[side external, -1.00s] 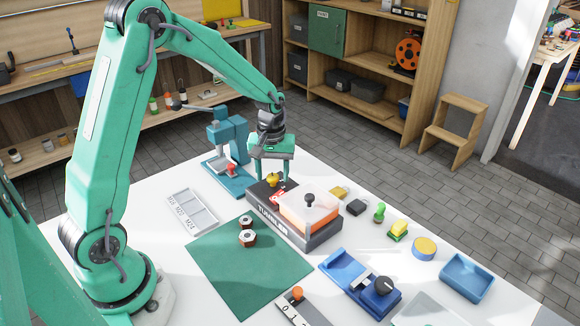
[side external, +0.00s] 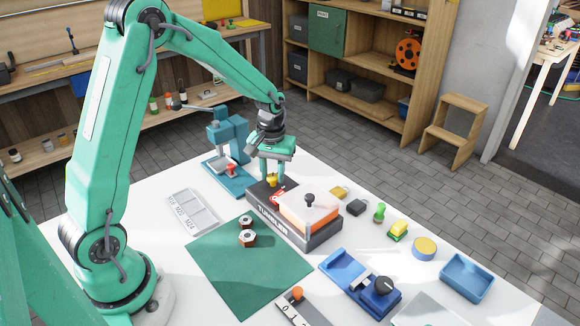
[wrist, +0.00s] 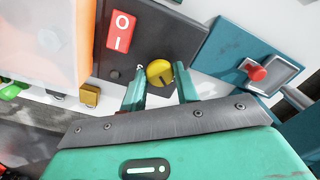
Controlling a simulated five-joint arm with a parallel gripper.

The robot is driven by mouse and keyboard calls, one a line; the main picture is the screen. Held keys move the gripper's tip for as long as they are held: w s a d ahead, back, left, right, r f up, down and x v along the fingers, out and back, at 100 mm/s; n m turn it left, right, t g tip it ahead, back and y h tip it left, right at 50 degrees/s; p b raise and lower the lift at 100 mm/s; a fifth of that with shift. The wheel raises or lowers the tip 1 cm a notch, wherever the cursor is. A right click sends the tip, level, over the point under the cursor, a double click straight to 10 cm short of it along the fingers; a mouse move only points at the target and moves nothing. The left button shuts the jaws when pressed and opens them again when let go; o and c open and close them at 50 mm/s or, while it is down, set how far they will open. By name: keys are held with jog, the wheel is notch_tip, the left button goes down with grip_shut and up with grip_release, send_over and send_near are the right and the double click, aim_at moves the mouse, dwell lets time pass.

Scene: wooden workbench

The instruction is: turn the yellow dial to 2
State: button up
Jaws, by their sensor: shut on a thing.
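The yellow dial (wrist: 159,72) sits on the dark top of the box marked TUMBLER, beside a red rocker switch (wrist: 121,31). It has a dark line on its face; I cannot read any number around it. In the wrist view it lies between the tips of my two green fingers. My gripper (wrist: 160,84) is shut on the dial from above. In the side view, my gripper (side external: 273,177) points down at the dial (side external: 272,181), which the fingers partly hide.
The tumbler box (side external: 313,244) carries a clear orange-tinted lid with a black knob (side external: 309,199). A teal press with a red knob (side external: 231,168) stands close behind on the left. Two hex nuts lie on the green mat (side external: 245,278). Several small items lie to the right.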

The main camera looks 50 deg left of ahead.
aim_at(273, 176)
jog(key=m, duration=0.5)
jog(key=shift+m, duration=2.3)
jog(key=o, duration=1)
jog(key=shift+c, duration=0.2)
jog(key=shift+r, duration=0.1)
notch_tip(273, 176, up, 7)
jog(key=shift+f, duration=0.1)
jog(key=shift+r, duration=0.45)
